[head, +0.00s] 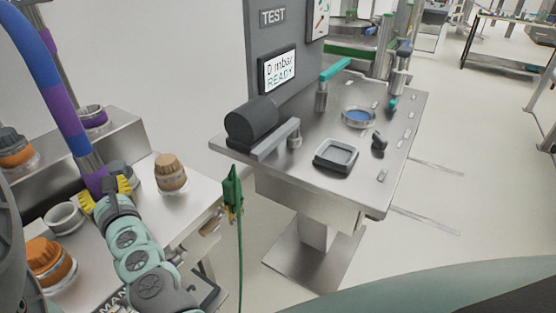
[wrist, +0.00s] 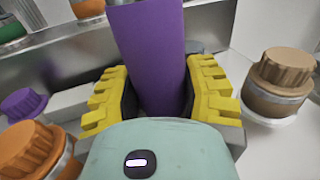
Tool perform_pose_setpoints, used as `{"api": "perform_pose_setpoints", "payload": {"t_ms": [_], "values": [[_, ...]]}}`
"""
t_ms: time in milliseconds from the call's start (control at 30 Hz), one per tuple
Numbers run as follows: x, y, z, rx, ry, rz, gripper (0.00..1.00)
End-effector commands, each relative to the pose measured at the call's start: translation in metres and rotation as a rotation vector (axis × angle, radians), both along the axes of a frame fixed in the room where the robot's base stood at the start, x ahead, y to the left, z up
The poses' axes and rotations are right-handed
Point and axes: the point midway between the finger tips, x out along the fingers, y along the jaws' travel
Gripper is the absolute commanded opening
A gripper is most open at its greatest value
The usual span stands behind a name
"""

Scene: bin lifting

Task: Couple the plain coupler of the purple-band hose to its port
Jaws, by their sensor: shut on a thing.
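The purple-band hose (head: 60,100) comes down from the upper left, blue with purple bands. My gripper (head: 104,190) has its yellow fingers shut on the hose's lower purple part, above the bench at left. In the wrist view the purple section (wrist: 158,60) stands between both yellow fingers of my gripper (wrist: 160,100). The coupler at its lower end is hidden by my gripper and wrist. A purple-ringed fitting (head: 92,117) sits on the raised back step. A purple cap (wrist: 22,104) shows at left in the wrist view. I cannot tell which port is below the hose.
Orange-capped (head: 50,262) and tan-capped (head: 170,172) fittings and a pale open ring (head: 63,218) stand close around my gripper. Another orange-capped fitting (head: 14,147) is on the back step. A green-cabled connector (head: 232,190) hangs by the bench. The test table (head: 350,185) stands right, across a gap.

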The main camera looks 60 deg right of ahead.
Motion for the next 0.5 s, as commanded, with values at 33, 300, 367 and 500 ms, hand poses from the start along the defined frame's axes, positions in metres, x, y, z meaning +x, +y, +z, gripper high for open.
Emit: {"api": "perform_pose_setpoints", "payload": {"t_ms": [33,300,367,500], "values": [[0.0002,0.0005,-0.0007,0.000,0.001,0.001,0.01],[0.0000,0.0003,-0.0017,0.000,0.002,0.001,0.02],[0.0000,0.0003,-0.0019,0.001,0.003,0.001,0.50],[0.0000,0.0003,-0.0016,0.000,0.002,0.001,0.64]]}}
